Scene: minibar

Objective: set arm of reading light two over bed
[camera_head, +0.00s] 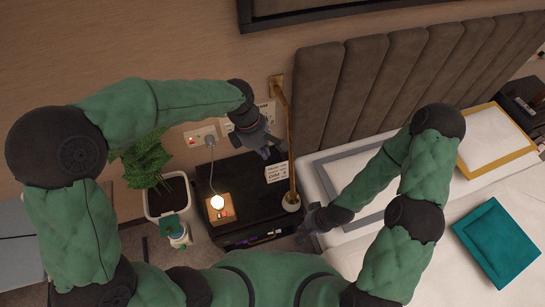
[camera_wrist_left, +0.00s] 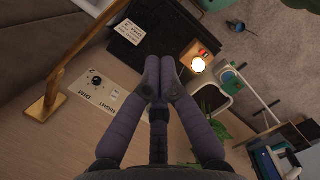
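One reading light shows, a brass wall light.
The black nightstand (camera_head: 245,180) bears a small glowing lamp (camera_head: 218,203) and a white card (camera_head: 277,172). A potted plant (camera_head: 165,195) stands left. A switch panel (camera_wrist_left: 106,90) is on the wall. The padded headboard (camera_head: 350,90) rises behind the bed.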

